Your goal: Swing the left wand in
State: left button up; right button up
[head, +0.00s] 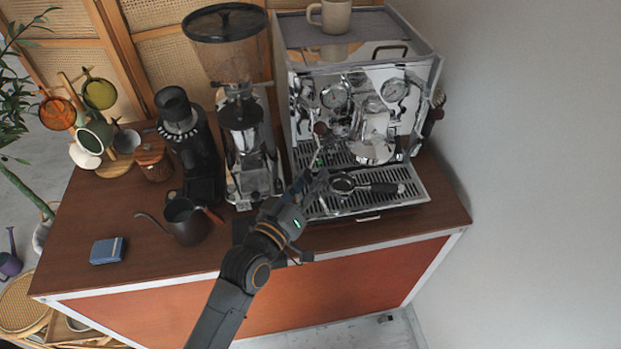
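The chrome espresso machine (360,105) stands at the right end of the cart, its front facing me. My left gripper (314,178) reaches up to the left part of its front, just above the left side of the drip tray (398,188). A thin chrome wand with a dark knob (320,129) shows just beyond my fingers at the machine's left side. The wand's lower end is hard to make out against the reflections and my gripper. I cannot tell whether my fingers touch it or how far they are apart. My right gripper is out of view.
A portafilter (345,184) lies on the drip tray, right of my gripper. Left of the machine stand a tall grinder (245,140), a black grinder (185,135) and a dark pitcher (186,222). A blue box (108,251) lies at the front left. A mug (334,15) sits on top of the machine.

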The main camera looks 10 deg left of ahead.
pick_arm(q)
grip_shut()
jog(key=shift+f, duration=0.1)
jog(key=shift+w+f+b, duration=0.1)
jog(key=shift+f+b, duration=0.1)
jog(key=shift+b, duration=0.15)
jog(key=w+f+m+t+h+b, duration=0.1)
jog(key=b, duration=0.4)
jog(key=w+f+m+t+h+b, duration=0.1)
jog(key=f+m+b, duration=0.1)
jog(key=b, duration=0.3)
jog(key=w+a+f+m+t+h+b, duration=0.1)
jog(key=f+m+b, duration=0.1)
jog(key=b, duration=0.3)
jog(key=shift+w+f+t+b, duration=0.25)
jog(key=shift+w+t+b, duration=0.05)
jog(key=shift+w+b, duration=0.05)
jog(key=shift+w+a+m+h+b, duration=0.15)
jog(key=shift+w+m+h+b, duration=0.2)
jog(key=shift+m+b, duration=0.3)
jog(key=shift+s, duration=0.15)
